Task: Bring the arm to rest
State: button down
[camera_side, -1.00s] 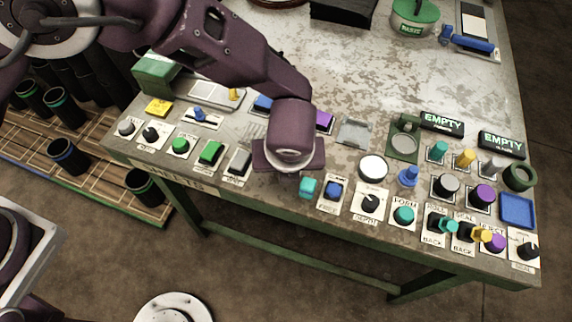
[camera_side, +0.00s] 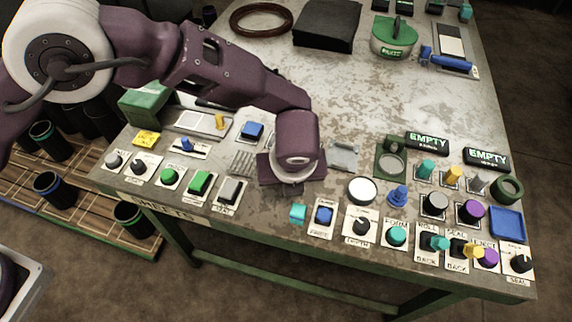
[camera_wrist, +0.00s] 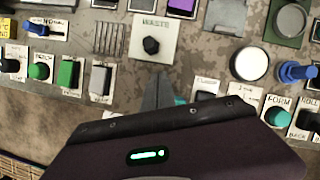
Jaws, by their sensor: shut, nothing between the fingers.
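My gripper (camera_side: 292,186) hangs over the front part of the control table (camera_side: 330,95), with the purple hand pointing down. In the side view the hand hides most of the fingers. In the wrist view the grey fingers of my gripper (camera_wrist: 158,92) are together, with nothing seen between them. They stand below the black knob (camera_wrist: 151,45) on the plate that seems to read "WASTE". A teal button (camera_side: 297,214) lies just in front of the hand; the fingers partly cover it in the wrist view (camera_wrist: 180,100).
Buttons, knobs and levers line the table's front. A round white pad (camera_side: 362,190), a blue peg (camera_side: 398,196) and a blue tray (camera_side: 507,222) are to the right. A black block (camera_side: 327,25) and a green-lidded pot (camera_side: 394,36) stand behind. The table's middle is largely clear.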

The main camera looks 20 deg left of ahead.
jog(key=s+v, duration=0.1)
jog(key=v, duration=0.9)
jog(key=a+r+n, duration=1.2)
jog(key=a+r, duration=0.3)
jog(key=a, duration=0.2)
jog(key=s+a+r+n+t+h, duration=0.1)
jog(key=s+a+r+n, duration=0.1)
jog(key=s+a+n, duration=1.3)
jog(key=s+n, duration=0.3)
jog(key=n, duration=0.1)
jog(key=shift+s+r+t+h, duration=0.3)
jog(key=shift+s+r, duration=0.05)
jog(key=shift+r, duration=0.05)
jog(key=shift+a, duration=0.15)
